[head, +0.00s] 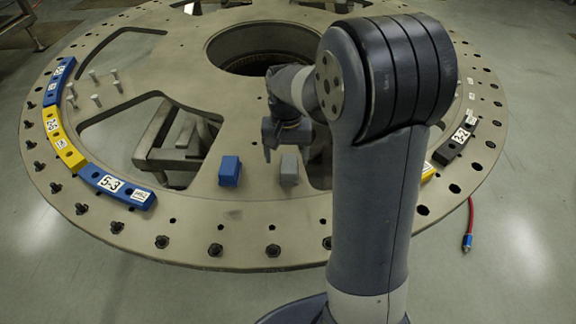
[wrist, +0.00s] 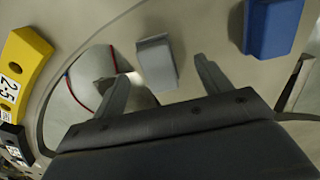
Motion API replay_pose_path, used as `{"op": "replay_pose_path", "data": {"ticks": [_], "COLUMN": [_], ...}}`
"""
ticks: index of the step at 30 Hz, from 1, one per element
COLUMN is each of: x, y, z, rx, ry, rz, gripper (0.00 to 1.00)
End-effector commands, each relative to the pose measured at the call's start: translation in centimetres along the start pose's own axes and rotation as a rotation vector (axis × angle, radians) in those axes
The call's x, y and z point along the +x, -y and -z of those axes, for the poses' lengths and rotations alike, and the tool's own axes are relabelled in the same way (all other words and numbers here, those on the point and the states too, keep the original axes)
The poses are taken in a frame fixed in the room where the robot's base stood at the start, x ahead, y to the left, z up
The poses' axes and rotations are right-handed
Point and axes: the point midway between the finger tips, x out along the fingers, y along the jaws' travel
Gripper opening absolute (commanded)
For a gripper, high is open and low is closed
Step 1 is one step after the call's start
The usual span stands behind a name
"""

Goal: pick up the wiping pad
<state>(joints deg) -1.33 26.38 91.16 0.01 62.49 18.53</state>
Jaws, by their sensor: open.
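A grey block (head: 289,170) and a blue block (head: 229,171) stand apart on the front part of the turret plate (head: 190,215). No label tells which of them is the wiping pad. My gripper (head: 282,150) is just behind and above the grey block in the head view. In the wrist view my gripper (wrist: 160,72) is open and empty, with the grey block (wrist: 155,60) showing between and beyond its fingertips. The blue block (wrist: 272,27) is off to the right there. I cannot tell the exact height gap to the grey block.
Blue and yellow labelled segments (head: 118,188) line the plate's left rim, and a dark one (head: 454,145) lies at right. Several upright pegs (head: 96,99) stand at left. The plate has large openings and a central hole (head: 262,48). A red hose (head: 469,215) lies at right.

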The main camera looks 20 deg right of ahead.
Motion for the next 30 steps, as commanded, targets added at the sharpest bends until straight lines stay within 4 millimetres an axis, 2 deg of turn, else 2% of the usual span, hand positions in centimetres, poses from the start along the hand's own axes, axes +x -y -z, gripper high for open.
{"op": "replay_pose_path", "data": {"ticks": [5,15,23,30], "x": [1.3,5.8,6.1,6.1], "y": [-0.1,-0.6,-0.6,-0.6], "z": [0.0,0.1,0.2,0.2], "rx": [0.0,-0.001,-0.001,-0.001], "ry": [0.001,0.003,-0.001,-0.001], "rz": [-0.001,-0.001,0.0,0.0], "gripper": [0.73,0.73,0.73,0.55]}}
